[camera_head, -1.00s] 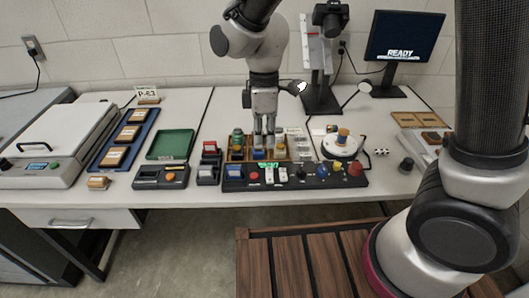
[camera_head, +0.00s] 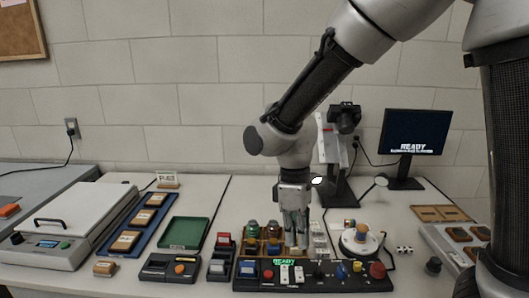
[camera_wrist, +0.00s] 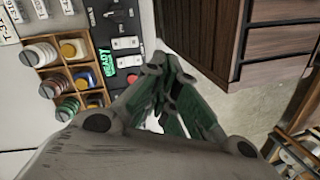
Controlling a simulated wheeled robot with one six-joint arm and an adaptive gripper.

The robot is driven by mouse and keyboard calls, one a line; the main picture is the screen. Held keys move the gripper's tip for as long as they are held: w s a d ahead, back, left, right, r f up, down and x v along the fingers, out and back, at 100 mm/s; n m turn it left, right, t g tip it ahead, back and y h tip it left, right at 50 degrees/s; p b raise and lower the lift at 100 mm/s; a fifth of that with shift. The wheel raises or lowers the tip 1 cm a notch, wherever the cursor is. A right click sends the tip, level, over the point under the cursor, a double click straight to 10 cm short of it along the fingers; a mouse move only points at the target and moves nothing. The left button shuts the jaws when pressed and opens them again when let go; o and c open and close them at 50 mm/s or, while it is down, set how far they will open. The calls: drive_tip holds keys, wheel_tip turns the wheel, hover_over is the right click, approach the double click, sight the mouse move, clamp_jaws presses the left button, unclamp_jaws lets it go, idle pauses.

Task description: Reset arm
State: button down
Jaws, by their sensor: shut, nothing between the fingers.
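My gripper (camera_head: 294,232) points down over the table, just behind the black control panel and in front of the arm's camera stand. Its fingers are shut with nothing between them. In the wrist view my gripper (camera_wrist: 172,92) shows its two green-lined fingers together, with floor and a wooden cabinet beyond. The control panel (camera_head: 315,284) carries a green READY display, several buttons and a red knob. A wooden compartment tray (camera_head: 262,253) with small jars stands behind the panel, beside the gripper; it also shows in the wrist view (camera_wrist: 62,75).
A green tray (camera_head: 185,233), a blue tray of framed pieces (camera_head: 118,222) and a white lidded device (camera_head: 55,232) stand at left. A round white turntable (camera_head: 360,245), a monitor (camera_head: 413,138) and a camera stand (camera_head: 337,180) are at right. The wall is close behind.

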drive_tip(key=s+d+r+m+t, duration=0.2)
drive_tip(key=d+r+m, duration=0.2)
drive_tip(key=d, duration=0.5)
drive_tip(key=s+d+r+m+t, duration=0.2)
drive_tip(key=d+r+m, duration=0.3)
drive_tip(key=d, duration=0.5)
drive_tip(key=s+d+r+m+t, duration=0.2)
drive_tip(key=s+d+r+m, duration=0.2)
drive_tip(key=d, duration=0.5)
wheel_tip(320, 180, up, 3)
drive_tip(key=shift+s+d+f+y, duration=0.15)
drive_tip(key=shift+d+y, duration=0.2)
drive_tip(key=shift+y, duration=0.05)
